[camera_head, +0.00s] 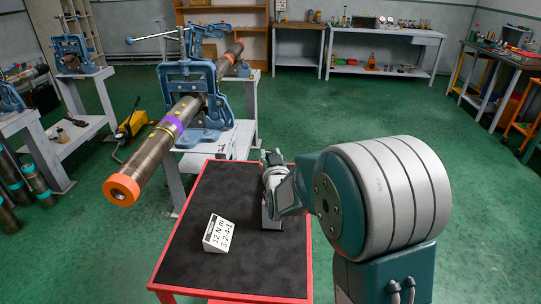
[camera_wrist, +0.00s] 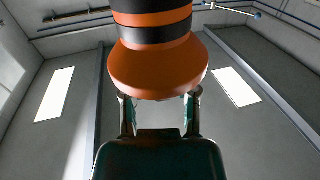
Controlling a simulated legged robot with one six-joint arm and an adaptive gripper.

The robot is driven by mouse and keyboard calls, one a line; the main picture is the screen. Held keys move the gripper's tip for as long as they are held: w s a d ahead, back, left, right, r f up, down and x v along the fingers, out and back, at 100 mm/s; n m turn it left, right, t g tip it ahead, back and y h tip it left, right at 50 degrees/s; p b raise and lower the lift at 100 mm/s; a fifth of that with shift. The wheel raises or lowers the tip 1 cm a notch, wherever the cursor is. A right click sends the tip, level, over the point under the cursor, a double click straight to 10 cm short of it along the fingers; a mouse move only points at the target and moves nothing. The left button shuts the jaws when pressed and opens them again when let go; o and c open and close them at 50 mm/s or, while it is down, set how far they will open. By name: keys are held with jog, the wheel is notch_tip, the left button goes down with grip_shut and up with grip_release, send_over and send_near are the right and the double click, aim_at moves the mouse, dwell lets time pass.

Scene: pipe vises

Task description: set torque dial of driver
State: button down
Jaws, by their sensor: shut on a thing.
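The driver (camera_wrist: 157,65), an orange body with black bands and a flared orange end, fills the top middle of the wrist view. My gripper (camera_wrist: 160,97) is shut on its flared end, one finger at each side. In the head view my gripper (camera_head: 271,160) is over the right part of the black-topped table; the driver is hard to make out there, and its dial markings cannot be read. A white card (camera_head: 218,233) on the table reads "12 N m" and "3-2-4-1".
The red-edged table (camera_head: 195,265) is mostly bare. A grey stand (camera_head: 271,216) is on it below my gripper. A blue vise (camera_head: 190,88) behind holds a long pipe (camera_head: 150,155) that reaches out toward the table's left. Shelves and benches line the back wall.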

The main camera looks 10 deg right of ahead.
jog(key=shift+h, duration=0.5)
jog(key=shift+c, duration=1.8)
grip_release()
jog(key=shift+m, duration=0.3)
jog(key=s+a, duration=0.1)
jog(key=s, duration=1.1)
jog(key=shift+a, duration=0.25)
